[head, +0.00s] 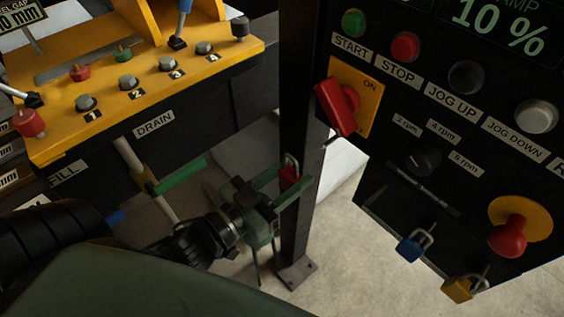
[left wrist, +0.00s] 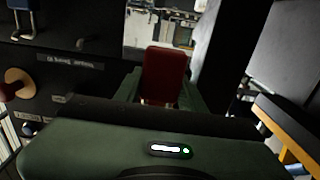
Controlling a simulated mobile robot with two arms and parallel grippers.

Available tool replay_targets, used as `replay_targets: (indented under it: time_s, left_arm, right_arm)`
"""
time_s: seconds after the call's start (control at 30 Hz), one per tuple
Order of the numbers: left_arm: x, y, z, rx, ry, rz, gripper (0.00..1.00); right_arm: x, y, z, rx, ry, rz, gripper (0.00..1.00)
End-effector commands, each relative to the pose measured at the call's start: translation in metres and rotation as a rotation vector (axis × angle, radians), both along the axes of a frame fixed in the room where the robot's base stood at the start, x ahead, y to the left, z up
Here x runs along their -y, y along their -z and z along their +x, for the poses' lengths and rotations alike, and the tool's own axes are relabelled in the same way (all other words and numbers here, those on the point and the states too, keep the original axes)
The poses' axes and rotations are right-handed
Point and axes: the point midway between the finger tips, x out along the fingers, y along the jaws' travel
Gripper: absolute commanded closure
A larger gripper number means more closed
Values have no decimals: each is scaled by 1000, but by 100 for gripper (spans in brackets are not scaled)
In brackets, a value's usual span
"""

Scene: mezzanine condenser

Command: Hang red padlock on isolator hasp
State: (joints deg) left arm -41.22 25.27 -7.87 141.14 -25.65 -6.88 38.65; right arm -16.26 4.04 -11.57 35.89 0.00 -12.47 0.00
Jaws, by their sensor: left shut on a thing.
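The red padlock (head: 290,178) is held upright, shackle up, between the green fingers of my left gripper (head: 281,182). It also shows in the left wrist view (left wrist: 165,75), with a finger on each side. My left gripper is shut on it, in front of the dark post and below and left of the isolator. The isolator has a red handle (head: 342,106) on a yellow plate (head: 369,90) marked ON. I cannot clearly make out the hasp. The padlock is apart from the isolator. My right gripper is not in view.
A blue padlock (head: 412,246) and a yellow padlock (head: 459,289) hang low on the control panel, near a red mushroom button (head: 509,238). A drain valve with a green lever (head: 180,177) is left of my gripper. A yellow valve console (head: 140,88) stands upper left.

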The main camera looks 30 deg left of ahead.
Motion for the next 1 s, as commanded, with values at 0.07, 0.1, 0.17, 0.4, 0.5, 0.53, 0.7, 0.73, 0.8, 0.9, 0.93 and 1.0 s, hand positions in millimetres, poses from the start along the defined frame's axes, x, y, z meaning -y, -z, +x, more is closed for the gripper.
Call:
replay_targets:
  time_s: [0.07, 0.1, 0.17, 0.4, 0.5, 0.53, 0.7, 0.73, 0.8, 0.9, 0.93, 1.0]
  left_arm:
    - [2, -2, 0, 1, 0, -3, 100]
    - [3, -2, 1, 2, -1, -2, 100]
    - [3, -2, 3, 3, -1, -1, 100]
    - [7, -1, 15, 4, 0, 0, 100]
    - [9, -1, 21, 5, 0, 0, 100]
    - [10, 0, 23, 4, 0, 0, 100]
    - [13, 1, 32, 3, 0, 0, 100]
    - [14, 1, 34, 4, 0, 0, 100]
    - [16, 1, 38, 4, 1, 0, 100]
    - [17, 3, 44, 3, -1, 0, 100]
    - [18, 3, 45, 3, -1, 0, 100]
    - [20, 3, 49, 4, 0, -1, 100]
  right_arm:
    - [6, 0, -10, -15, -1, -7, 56]
    - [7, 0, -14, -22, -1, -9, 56]
    - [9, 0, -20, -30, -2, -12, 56]
    - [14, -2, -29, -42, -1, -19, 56]
    - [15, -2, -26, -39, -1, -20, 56]
    - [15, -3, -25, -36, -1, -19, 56]
    - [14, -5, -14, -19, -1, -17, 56]
    - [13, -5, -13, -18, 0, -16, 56]
    - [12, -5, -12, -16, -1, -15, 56]
    - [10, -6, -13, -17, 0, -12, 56]
    - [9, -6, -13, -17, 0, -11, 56]
    - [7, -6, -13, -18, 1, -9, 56]
